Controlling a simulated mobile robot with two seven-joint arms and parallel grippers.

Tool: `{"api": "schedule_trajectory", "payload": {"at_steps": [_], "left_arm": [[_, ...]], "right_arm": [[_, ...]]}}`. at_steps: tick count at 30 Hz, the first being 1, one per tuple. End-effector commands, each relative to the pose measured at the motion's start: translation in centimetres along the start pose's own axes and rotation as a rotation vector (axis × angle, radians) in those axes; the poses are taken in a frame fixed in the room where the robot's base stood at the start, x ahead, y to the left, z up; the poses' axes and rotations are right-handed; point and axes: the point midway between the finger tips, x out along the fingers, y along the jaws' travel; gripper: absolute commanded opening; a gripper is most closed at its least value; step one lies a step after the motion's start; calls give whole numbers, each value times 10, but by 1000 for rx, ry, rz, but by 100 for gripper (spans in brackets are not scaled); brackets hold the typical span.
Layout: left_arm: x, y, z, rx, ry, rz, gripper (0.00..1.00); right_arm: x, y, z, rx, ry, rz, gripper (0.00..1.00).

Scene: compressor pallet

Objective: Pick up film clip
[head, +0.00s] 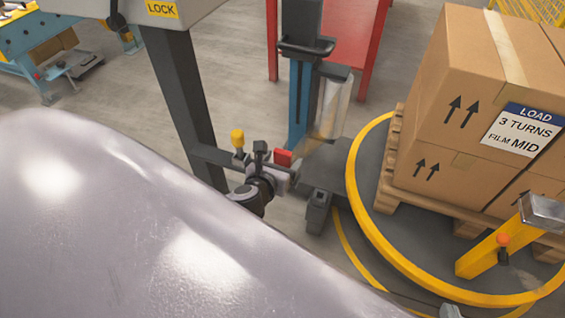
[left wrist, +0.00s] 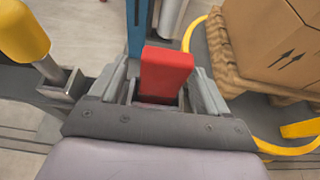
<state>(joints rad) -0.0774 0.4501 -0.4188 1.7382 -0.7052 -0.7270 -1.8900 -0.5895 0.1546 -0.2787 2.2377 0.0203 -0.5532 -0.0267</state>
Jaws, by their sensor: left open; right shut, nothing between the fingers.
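The film clip appears to be the small red block (head: 283,157), beside the blue column of the wrapping machine in the head view. In the left wrist view the red block (left wrist: 166,70) stands upright between the grey fingers of my left gripper (left wrist: 163,95). The fingers are open on both sides of it; whether either touches it I cannot tell. Its lower end is hidden. In the head view my left gripper (head: 278,172) is at the block, partly covered by my arm. A grey tip at the bottom edge seems to be my right gripper (head: 450,311), shut and empty.
A yellow-capped post (head: 238,140) stands close left of the left gripper. A film roll (head: 333,100) hangs beside the blue column (head: 299,100). Boxes (head: 450,110) stand on a pallet on the yellow-rimmed turntable (head: 358,205). A yellow post (head: 485,255) rises at the lower right.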

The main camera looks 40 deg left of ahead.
Motion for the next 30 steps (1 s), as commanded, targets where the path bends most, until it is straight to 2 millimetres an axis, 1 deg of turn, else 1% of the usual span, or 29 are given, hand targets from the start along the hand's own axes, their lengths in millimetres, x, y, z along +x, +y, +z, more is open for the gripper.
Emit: {"api": "schedule_trajectory", "payload": {"at_steps": [1,3,6,14,15,17,18,19,30], "left_arm": [[10,-2,-4,-2,-2,1,77],[18,-1,-3,-1,-1,1,77],[25,-1,-2,-1,0,0,77],[26,-1,-2,-2,2,-1,77],[26,-1,-2,-2,2,-1,64],[26,-1,-2,-2,2,-1,44],[26,-1,-2,-2,2,-1,31],[26,-1,-2,-2,2,-1,21],[25,-1,2,-1,1,-1,20]], "right_arm": [[3,-2,2,-3,10,-6,0],[5,-4,1,14,14,-17,0],[7,-6,1,28,17,-28,0],[7,-6,0,33,18,-31,0],[7,-6,0,33,18,-31,0],[6,-6,0,33,18,-31,0],[6,-6,0,33,18,-31,0],[6,-6,0,33,18,-31,0],[6,-6,-2,31,19,-30,0]]}}
